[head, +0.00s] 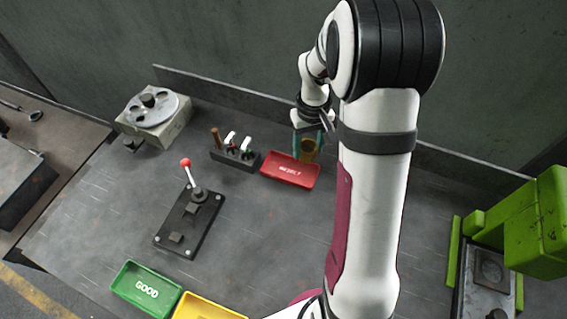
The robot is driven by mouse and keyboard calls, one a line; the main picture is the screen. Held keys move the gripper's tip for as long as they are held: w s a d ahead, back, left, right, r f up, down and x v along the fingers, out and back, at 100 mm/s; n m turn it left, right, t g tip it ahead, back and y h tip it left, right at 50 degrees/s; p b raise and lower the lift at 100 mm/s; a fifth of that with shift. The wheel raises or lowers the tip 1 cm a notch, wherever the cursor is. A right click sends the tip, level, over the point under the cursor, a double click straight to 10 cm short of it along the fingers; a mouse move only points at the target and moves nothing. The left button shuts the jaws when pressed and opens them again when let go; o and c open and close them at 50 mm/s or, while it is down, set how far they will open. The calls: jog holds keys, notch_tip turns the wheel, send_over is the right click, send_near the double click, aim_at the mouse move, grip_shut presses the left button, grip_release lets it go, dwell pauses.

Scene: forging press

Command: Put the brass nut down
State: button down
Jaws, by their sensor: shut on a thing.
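My gripper (309,142) is at the upper middle of the head view, partly hidden by my own arm. It is shut on the brass nut (309,150), a small gold-brown piece between the teal fingers. The nut appears near the back right corner of the red REJECT tray (291,171). I cannot tell how high it is above the tray or the table, or whether it touches either.
A green GOOD tray (147,288) and a yellow tray (205,308) lie at the front. A red-knobbed lever (187,180) stands on a black plate. A tool rack (235,156) stands left of the red tray. A green press (535,225) stands at right.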

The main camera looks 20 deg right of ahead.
jog(key=w+a+f, duration=0.4)
jog(key=w+a, duration=0.1)
jog(key=shift+a+f, duration=0.3)
jog(key=shift+a, duration=0.05)
notch_tip(320, 180, down, 3)
jog(key=shift+f, duration=0.5)
jog(key=shift+f, duration=0.1)
jog(key=c, duration=0.5)
grip_release()
